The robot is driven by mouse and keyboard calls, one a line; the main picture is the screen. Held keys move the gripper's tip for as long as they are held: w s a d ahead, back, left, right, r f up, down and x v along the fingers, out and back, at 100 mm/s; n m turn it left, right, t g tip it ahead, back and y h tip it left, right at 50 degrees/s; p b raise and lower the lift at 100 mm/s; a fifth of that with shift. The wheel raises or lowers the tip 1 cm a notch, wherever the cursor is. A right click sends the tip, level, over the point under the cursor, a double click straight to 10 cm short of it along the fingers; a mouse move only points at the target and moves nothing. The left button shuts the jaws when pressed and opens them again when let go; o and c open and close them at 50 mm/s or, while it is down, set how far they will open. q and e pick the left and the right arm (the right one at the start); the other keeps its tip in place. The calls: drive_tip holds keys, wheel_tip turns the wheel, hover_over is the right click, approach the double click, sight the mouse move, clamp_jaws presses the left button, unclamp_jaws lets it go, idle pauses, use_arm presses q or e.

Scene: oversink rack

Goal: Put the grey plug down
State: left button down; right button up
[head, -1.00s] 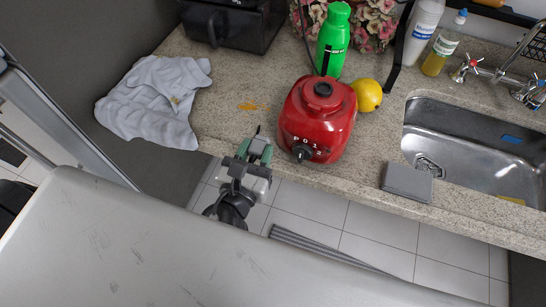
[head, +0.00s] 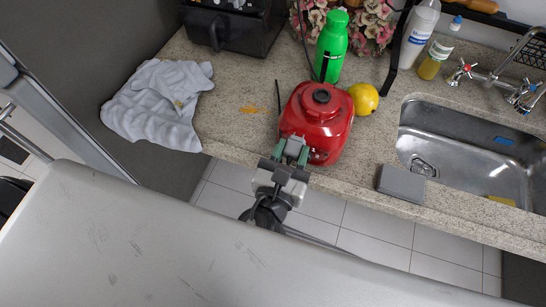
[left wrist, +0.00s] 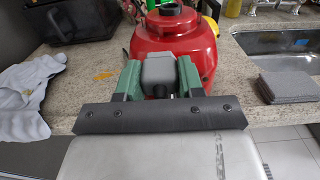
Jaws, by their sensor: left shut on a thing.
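My left gripper (head: 291,148) is at the counter's front edge, in front of the red appliance base (head: 317,115). Its green fingers are shut on the grey plug (left wrist: 160,68), a small grey block with rounded corners in the left wrist view. In the head view, the plug is a small grey patch between the fingers (head: 292,149). Whether plug and base touch, I cannot tell. My right gripper is not in view.
A granite counter (head: 232,120) holds a white cloth (head: 155,105) at left, a green bottle (head: 331,48), a yellow lemon (head: 364,98) and a grey pad (head: 401,184). A steel sink (head: 460,145) is at right. Counter left of the red base is mostly clear.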

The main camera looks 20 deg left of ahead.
use_arm(q)
drive_tip(key=w+a+f+b, duration=0.2)
drive_tip(key=a, duration=0.1)
drive_tip(key=w+a+f+b, duration=0.1)
drive_tip(key=a, duration=0.1)
drive_tip(key=shift+w+f, duration=0.1)
drive_tip(key=shift+f, duration=0.2)
wheel_tip(320, 180, down, 4)
drive_tip(key=b, duration=0.5)
drive_tip(key=shift+r, duration=0.1)
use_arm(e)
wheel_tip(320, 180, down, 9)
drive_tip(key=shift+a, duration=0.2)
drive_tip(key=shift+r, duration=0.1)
use_arm(q)
drive_tip(key=shift+f, duration=0.65)
drive_tip(key=c, duration=1)
unclamp_jaws()
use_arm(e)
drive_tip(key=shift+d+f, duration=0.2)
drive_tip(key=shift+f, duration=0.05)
use_arm(q)
drive_tip(key=shift+r, duration=0.1)
